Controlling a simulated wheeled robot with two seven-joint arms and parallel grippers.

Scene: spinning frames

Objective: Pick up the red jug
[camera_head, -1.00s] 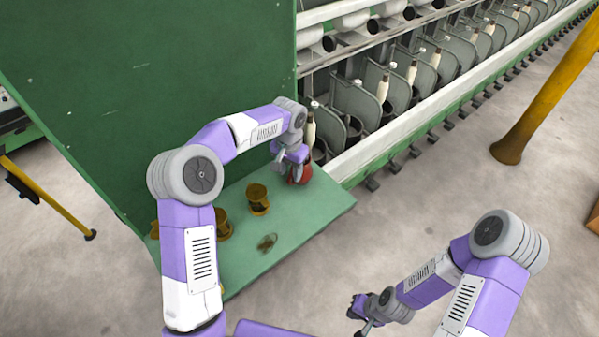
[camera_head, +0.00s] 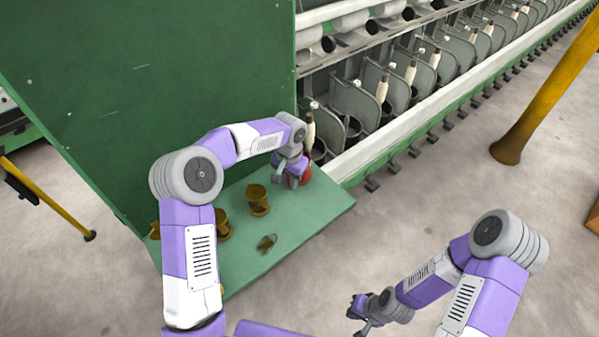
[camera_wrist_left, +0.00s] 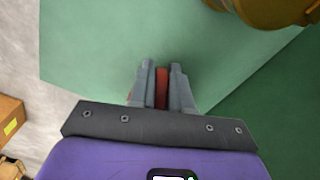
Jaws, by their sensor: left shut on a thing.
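The red jug (camera_head: 304,176) stands at the far right end of the green shelf (camera_head: 310,216), partly hidden behind my left gripper (camera_head: 286,181) in the head view. In the left wrist view, my left gripper (camera_wrist_left: 162,88) is shut on a narrow red part of the jug (camera_wrist_left: 161,88), between its two grey fingers. Most of the jug is hidden there. My right gripper (camera_head: 358,312) is away from the shelf, low over the floor in the head view; its fingers are too small to tell open from shut.
A brown-gold pot (camera_head: 258,200) stands left of the jug, and another (camera_head: 223,226) is further left. A small brownish glassy item (camera_head: 266,243) lies near the shelf's front. A green panel (camera_head: 150,90) rises behind. The spinning machine (camera_head: 400,90) is to the right.

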